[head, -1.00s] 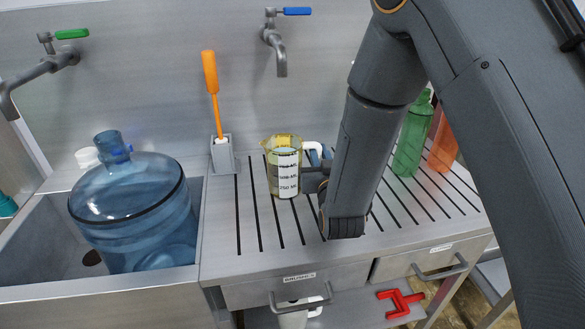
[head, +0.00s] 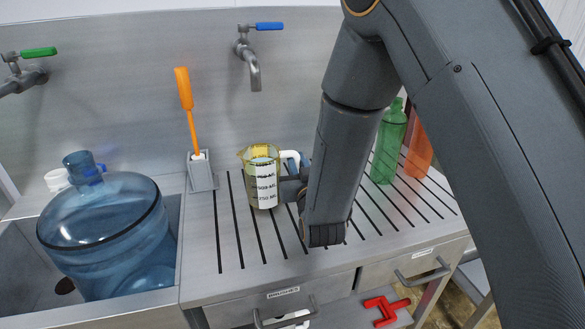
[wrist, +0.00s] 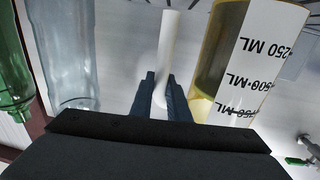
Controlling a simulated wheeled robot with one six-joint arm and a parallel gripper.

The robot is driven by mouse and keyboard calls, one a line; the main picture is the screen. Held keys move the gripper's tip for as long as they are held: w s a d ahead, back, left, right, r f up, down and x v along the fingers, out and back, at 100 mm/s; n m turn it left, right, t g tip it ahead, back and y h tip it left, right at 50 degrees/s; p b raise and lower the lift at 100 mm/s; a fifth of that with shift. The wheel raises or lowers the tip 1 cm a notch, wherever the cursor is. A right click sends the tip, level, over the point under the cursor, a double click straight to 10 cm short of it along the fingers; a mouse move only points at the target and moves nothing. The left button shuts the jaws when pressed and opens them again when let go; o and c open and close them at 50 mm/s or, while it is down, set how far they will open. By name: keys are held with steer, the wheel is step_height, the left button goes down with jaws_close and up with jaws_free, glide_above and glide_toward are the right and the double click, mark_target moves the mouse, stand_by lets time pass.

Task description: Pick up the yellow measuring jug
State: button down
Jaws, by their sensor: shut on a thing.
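The yellow see-through measuring jug (head: 248,184) is upright over the slotted draining board, left of my forearm. It has a white label with black ML markings and a white handle (head: 291,155). My gripper (head: 291,187) is at the jug's right side, partly hidden by my arm. In the wrist view, my gripper (wrist: 162,88) is shut on the white handle, with a dark finger on each side. The jug's yellow wall (wrist: 207,50) stands just right of the fingers. I cannot tell whether the jug's base touches the board.
A large blue water bottle (head: 105,235) stands in the sink at left. An orange-handled brush (head: 187,100) is in a grey holder (head: 201,175). Green (head: 389,145) and orange (head: 419,150) bottles stand at right. A blue-handled tap (head: 248,60) is on the back wall.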

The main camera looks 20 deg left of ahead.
step_height(320, 180, up, 9)
steer(key=shift+r+b, duration=0.1)
steer(key=shift+b, duration=0.85)
